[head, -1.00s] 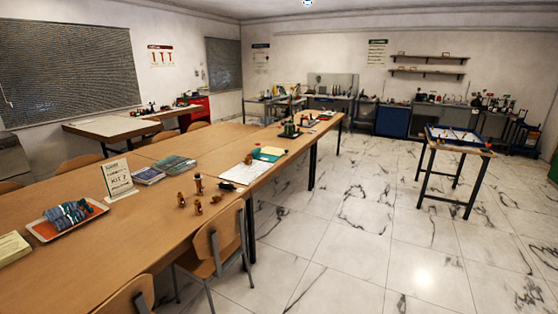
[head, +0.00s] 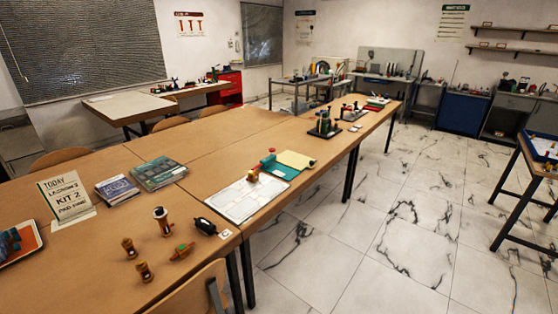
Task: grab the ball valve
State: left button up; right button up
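I cannot tell for sure which piece is the ball valve. On the near table's front right corner are small brass-coloured fittings: a low one with a green spot on top (head: 182,251), a taller upright one (head: 162,221), and two short ones (head: 128,247) (head: 144,272). A dark fitting with pale ends (head: 205,226) lies by the table edge. Another small brass-coloured piece (head: 254,174) with red beside it is at the back of a white sheet (head: 235,203). Neither of my grippers is in view.
The marble floor (head: 340,250) to the right is open. A side table (head: 520,195) stands far right.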

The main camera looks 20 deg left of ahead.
aim_at(253, 177)
jog(key=i+l+u, duration=0.1)
jog(key=i+u, duration=0.35)
jog(key=i+l+u, duration=0.3)
jog(key=i+u, duration=0.15)
jog(key=i+l+u, duration=0.45)
